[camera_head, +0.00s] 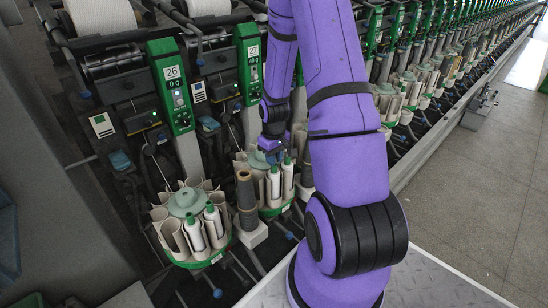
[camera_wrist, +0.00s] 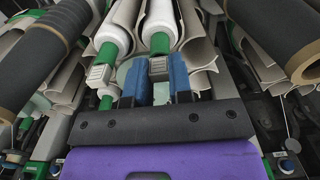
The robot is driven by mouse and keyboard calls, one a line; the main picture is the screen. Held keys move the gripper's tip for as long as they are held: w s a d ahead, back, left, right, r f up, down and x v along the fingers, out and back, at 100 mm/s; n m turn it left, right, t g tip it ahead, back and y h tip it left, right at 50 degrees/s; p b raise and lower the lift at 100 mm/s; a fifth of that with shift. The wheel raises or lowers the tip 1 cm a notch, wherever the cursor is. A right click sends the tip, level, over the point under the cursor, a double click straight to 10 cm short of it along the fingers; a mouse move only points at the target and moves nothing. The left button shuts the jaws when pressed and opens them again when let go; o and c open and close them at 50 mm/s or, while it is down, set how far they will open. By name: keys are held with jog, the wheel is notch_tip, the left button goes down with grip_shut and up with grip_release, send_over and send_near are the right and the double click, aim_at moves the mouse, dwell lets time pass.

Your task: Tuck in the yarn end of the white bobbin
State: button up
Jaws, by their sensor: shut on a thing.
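A white bobbin (camera_wrist: 161,18) with a green end (camera_wrist: 160,43) and a grey tip stands in the round magazine under the unit marked 27. In the wrist view my gripper (camera_wrist: 156,82) has its two blue fingers on either side of that tip, shut on it. A second white bobbin (camera_wrist: 114,27) with a green end is just left of it, outside the fingers. In the head view my gripper (camera_head: 271,151) is above the magazine, over the white bobbins (camera_head: 274,184). I cannot make out a loose yarn end.
Beige pocket walls (camera_wrist: 200,40) surround the bobbins closely. A second magazine (camera_head: 188,240) with white bobbins stands at left under unit 26 (camera_head: 172,85).

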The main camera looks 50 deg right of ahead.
jog(key=o, duration=1.2)
jog(key=shift+r, duration=3.5)
